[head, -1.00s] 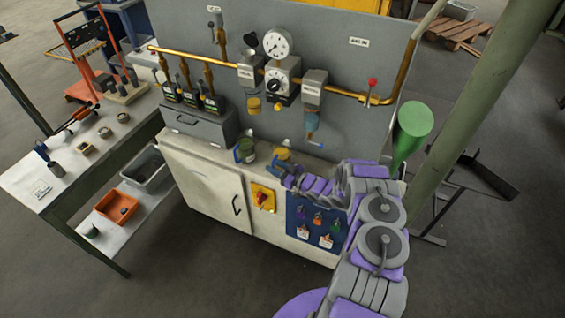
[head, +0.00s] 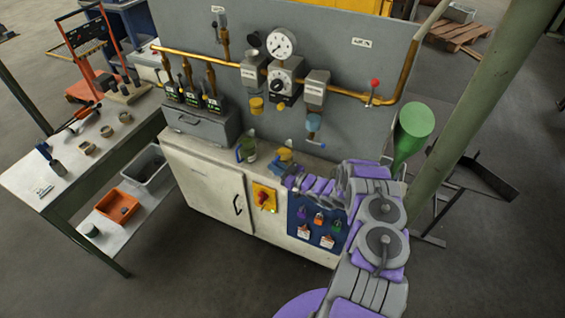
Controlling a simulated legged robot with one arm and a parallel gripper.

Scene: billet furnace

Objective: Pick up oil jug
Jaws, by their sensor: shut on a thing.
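A small yellow-topped thing (head: 285,154), which looks like the oil jug, is at the end of my arm over the right part of the cabinet top. My gripper (head: 276,166) is at this thing, shut on it. The blue and purple parts there overlap and are small, so the finger contact is unclear. I cannot tell whether the jug touches the cabinet top. A greenish container (head: 248,150) with blue parts stands just left of my gripper, apart from it.
The pale cabinet (head: 205,185) has a grey panel (head: 350,75) behind it with pipes and gauges. A grey drawer box (head: 195,130) takes up the left of its top. A green funnel (head: 415,120) and post (head: 475,90) stand right. A workbench (head: 60,205) stands left.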

